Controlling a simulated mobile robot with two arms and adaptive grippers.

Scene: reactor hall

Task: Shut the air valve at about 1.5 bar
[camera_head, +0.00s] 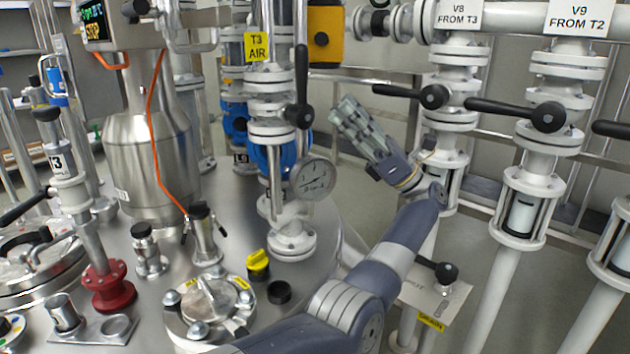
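The T3 air valve stands on a white flanged pipe in the middle, under a yellow "T3 AIR" label (257,47). Its black lever handle (302,75) points upward from a dark hub.
Valves V8 (458,65) and V9 (555,75) with black levers stand at right. A steel vessel (150,150) with an orange cable is at left. A yellow knob (257,262) and a black cap (279,292) stand on the steel tank top below the gauge.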

